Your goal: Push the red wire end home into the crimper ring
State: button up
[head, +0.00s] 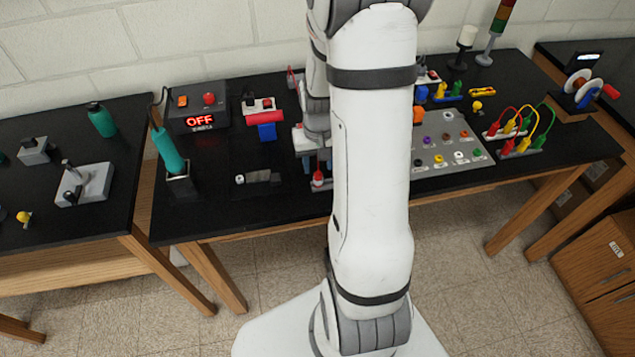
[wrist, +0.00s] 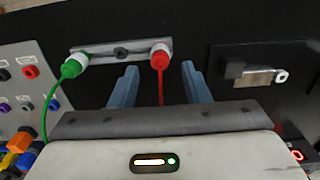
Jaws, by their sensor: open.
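The red wire end (wrist: 160,61) shows in the wrist view at a white ring (wrist: 160,47) on the right end of a grey plate (wrist: 100,53). I cannot tell how deep it sits in that ring. Its red wire runs down between my fingers. My gripper (wrist: 159,70) is open, with one blue-grey finger on each side of the red wire and visible gaps to both. In the head view the red wire end (head: 317,179) shows just left of my arm, near the table's front edge. My arm hides most of the gripper and the plate there.
A green wire end (wrist: 71,68) is at the plate's left end. A dark block with a metal strip (wrist: 247,75) lies to the right. A grey panel of coloured sockets (wrist: 22,75) is at left. The power unit (head: 199,107) reading OFF stands at the back left.

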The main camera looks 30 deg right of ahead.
aim_at(318, 173)
notch_tip(318, 173, down, 6)
jog(key=b, duration=0.4)
jog(key=shift+r, duration=0.1)
jog(key=shift+r, duration=0.1)
jog(key=shift+c, duration=0.4)
dwell(0.7)
grip_shut()
jog(key=shift+r, duration=0.15)
dwell(0.4)
jog(key=shift+r+p, duration=2)
jog(key=shift+r, duration=0.9)
jog(key=shift+f, duration=0.1)
